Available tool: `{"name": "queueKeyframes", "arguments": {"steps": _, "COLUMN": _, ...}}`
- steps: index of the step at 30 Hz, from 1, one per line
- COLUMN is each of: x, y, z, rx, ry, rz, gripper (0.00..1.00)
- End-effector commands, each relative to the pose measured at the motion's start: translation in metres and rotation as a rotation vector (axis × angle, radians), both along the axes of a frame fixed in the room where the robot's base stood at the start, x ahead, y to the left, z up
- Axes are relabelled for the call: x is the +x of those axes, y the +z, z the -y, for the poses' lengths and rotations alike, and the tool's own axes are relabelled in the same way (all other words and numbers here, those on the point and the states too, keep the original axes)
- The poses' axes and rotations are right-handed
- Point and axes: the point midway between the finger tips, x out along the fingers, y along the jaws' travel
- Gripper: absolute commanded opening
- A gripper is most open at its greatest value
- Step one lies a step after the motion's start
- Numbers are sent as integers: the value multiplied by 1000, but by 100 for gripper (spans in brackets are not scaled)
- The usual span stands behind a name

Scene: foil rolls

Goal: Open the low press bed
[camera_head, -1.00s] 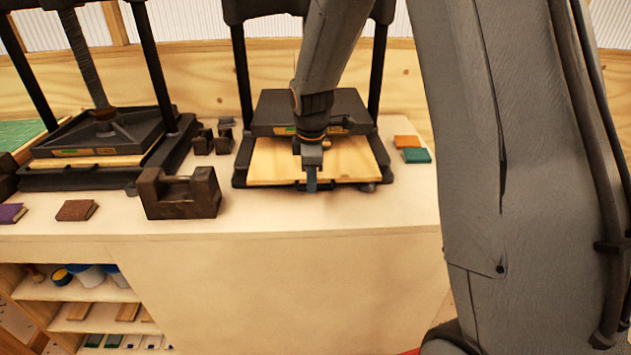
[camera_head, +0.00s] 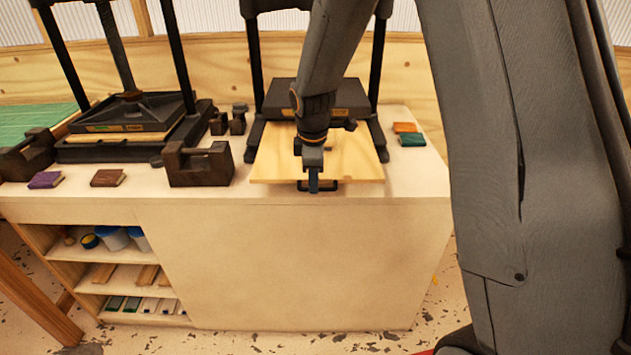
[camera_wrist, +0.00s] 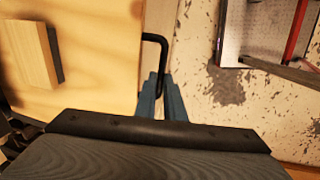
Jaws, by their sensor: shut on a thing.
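The low press (camera_head: 308,98) stands at the back of the counter, black, with two posts. Its bed (camera_head: 345,160) is a pale wooden board that reaches forward from under the black platen to the counter's front part. A black bar handle (camera_head: 331,184) is fixed at the bed's front edge. My gripper (camera_head: 313,187) points down at the handle and is shut on it. In the wrist view the bed (camera_wrist: 95,70) fills the left side, and the handle (camera_wrist: 163,45) runs down between my fingers (camera_wrist: 160,98). My arm hides part of the platen.
A second press (camera_head: 128,115) stands to the left. A dark iron weight (camera_head: 200,165) sits close left of the bed. Small books, purple (camera_head: 46,180), brown (camera_head: 107,177) and green (camera_head: 412,139), lie on the counter (camera_head: 420,180). Floor is open in front.

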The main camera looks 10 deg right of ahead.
Motion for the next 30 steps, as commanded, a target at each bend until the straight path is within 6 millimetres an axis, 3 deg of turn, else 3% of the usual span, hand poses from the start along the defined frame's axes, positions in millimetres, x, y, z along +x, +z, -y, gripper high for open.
{"name": "queueKeyframes", "arguments": {"steps": 5, "x": 0, "y": 0, "z": 1, "rx": -1, "ry": 0, "rz": -1, "gripper": 0}}
{"name": "queueKeyframes", "arguments": {"steps": 6, "x": 0, "y": 0, "z": 1, "rx": -1, "ry": 0, "rz": -1, "gripper": 12}}
{"name": "queueKeyframes", "arguments": {"steps": 9, "x": 0, "y": 0, "z": 1, "rx": -1, "ry": -1, "rz": 0, "gripper": 28}}
{"name": "queueKeyframes", "arguments": {"steps": 20, "x": 0, "y": 3, "z": 1, "rx": 0, "ry": -2, "rz": 2, "gripper": 28}}
{"name": "queueKeyframes", "arguments": {"steps": 30, "x": -7, "y": 46, "z": -1, "rx": 2, "ry": -3, "rz": 4, "gripper": 28}}
